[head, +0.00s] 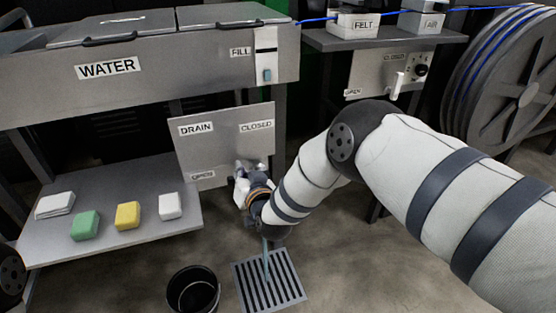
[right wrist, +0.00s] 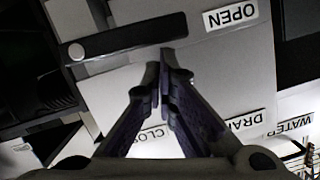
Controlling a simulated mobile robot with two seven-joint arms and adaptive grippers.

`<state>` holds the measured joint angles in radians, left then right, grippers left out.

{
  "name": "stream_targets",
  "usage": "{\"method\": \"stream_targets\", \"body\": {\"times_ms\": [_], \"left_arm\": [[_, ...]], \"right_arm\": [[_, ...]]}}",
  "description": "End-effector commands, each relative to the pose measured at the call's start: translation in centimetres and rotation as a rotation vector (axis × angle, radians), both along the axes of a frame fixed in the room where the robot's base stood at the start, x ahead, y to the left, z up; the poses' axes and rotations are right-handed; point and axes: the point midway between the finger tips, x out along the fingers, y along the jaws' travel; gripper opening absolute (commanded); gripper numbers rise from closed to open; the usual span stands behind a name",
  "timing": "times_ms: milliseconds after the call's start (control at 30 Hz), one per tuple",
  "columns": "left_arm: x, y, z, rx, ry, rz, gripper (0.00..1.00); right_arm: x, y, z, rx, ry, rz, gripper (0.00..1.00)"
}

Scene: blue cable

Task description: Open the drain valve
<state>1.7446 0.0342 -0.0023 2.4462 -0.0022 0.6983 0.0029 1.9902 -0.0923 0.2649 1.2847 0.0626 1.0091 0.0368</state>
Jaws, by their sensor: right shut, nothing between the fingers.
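The drain panel (head: 225,145) is a grey plate with DRAIN, CLOSED and OPEN labels. In the right wrist view it appears upside down. The dark valve lever (right wrist: 125,38) runs from a round silver pivot toward the OPEN label (right wrist: 230,15). My right gripper (head: 240,172) is at the panel's lower right. Its fingers (right wrist: 165,58) are shut and empty, close beside the lever; I cannot tell if they touch it. The fingers partly cover the CLOSED label in the wrist view. A thin bluish stream (head: 266,258) shows below my right wrist, over the floor grate. My left gripper is out of view.
A shelf (head: 105,215) holds several sponges or cloths. A black bucket (head: 193,290) stands left of the grate (head: 285,285). A cable reel (head: 510,85) and another valve panel (head: 375,75) are at right.

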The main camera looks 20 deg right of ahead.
Motion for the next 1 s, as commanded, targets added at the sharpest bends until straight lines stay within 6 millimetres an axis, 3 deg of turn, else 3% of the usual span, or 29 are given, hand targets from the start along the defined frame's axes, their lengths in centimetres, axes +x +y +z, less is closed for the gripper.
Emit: {"method": "stream_targets", "body": {"times_ms": [233,400,600,800,1000], "left_arm": [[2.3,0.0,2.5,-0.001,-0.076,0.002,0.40],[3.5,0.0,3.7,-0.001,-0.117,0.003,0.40],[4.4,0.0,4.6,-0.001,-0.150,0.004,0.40],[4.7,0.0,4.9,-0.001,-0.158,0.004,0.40],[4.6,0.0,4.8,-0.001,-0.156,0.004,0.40]], "right_arm": [[0.7,-0.7,6.0,0.000,-0.020,-0.001,0.00],[-3.9,-0.9,6.1,-0.001,-0.009,0.001,0.00],[-7.7,-1.1,6.6,0.000,-0.005,0.001,0.00],[-9.2,-1.2,6.5,0.000,-0.002,-0.001,0.00],[-9.3,-1.2,6.3,0.000,-0.001,-0.001,0.00]]}}
